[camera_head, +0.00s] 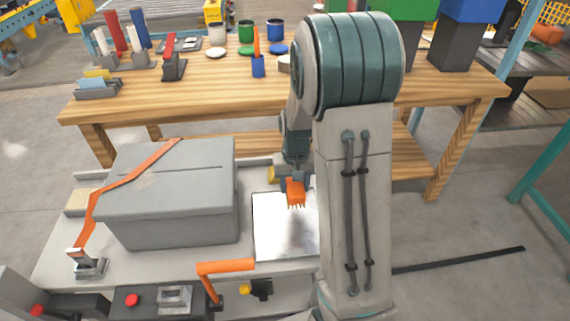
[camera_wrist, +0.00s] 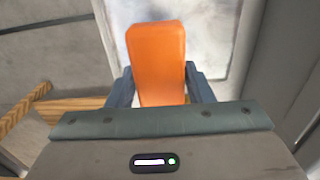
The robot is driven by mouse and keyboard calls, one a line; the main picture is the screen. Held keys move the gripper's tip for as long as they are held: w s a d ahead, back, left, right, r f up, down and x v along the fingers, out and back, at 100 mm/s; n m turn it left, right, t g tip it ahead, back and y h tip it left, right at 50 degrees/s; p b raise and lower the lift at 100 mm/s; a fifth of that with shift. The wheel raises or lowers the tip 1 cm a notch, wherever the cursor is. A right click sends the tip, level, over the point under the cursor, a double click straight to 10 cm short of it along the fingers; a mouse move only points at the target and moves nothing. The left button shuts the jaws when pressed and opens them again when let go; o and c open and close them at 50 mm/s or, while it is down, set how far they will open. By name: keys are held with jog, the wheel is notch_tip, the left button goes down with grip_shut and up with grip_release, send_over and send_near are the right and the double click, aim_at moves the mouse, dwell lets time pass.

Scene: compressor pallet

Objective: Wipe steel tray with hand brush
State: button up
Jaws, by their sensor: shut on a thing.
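The steel tray (camera_head: 270,238) is a shiny, pale flat plate beside the grey box. The brush is over the tray's far part; I cannot tell whether the bristles touch it. The tray also shows beyond the brush in the wrist view (camera_wrist: 205,40), with cloudy marks. My arm hides the tray's right side.
A large grey box (camera_head: 170,195) with an orange strap stands close left of the tray. An orange handle (camera_head: 225,267) rises at the tray's front edge. A wooden workbench (camera_head: 200,85) with cans, bottles and tools stands behind.

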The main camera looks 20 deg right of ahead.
jog(key=shift+w+f, duration=0.1)
jog(key=shift+w, duration=0.3)
notch_tip(320, 180, down, 7)
jog(key=b, duration=0.5)
jog(key=shift+s+f+b, duration=0.1)
jog(key=shift+f+b, duration=0.05)
jog(key=shift+b, duration=0.25)
jog(key=shift+d+f, duration=0.15)
jog(key=shift+f, duration=0.2)
jog(key=shift+s+d, duration=0.15)
jog(key=shift+d, duration=0.6)
jog(key=shift+s+d, duration=0.15)
jog(key=shift+d, duration=0.6)
jog(key=shift+c, duration=0.3)
jog(key=a, duration=0.3)
jog(key=shift+w+a, duration=0.1)
jog(key=shift+w, duration=0.2)
jog(key=shift+a+r+p, duration=0.1)
jog(key=shift+r+p, duration=0.25)
jog(key=shift+p, duration=0.1)
notch_tip(320, 180, up, 2)
jog(key=shift+w+r+p, duration=0.1)
jog(key=shift+w+p, duration=0.05)
jog(key=shift+p, duration=0.2)
jog(key=shift+r, duration=0.3)
jog(key=shift+r+p, duration=2.1)
jog(key=shift+r, duration=0.35)
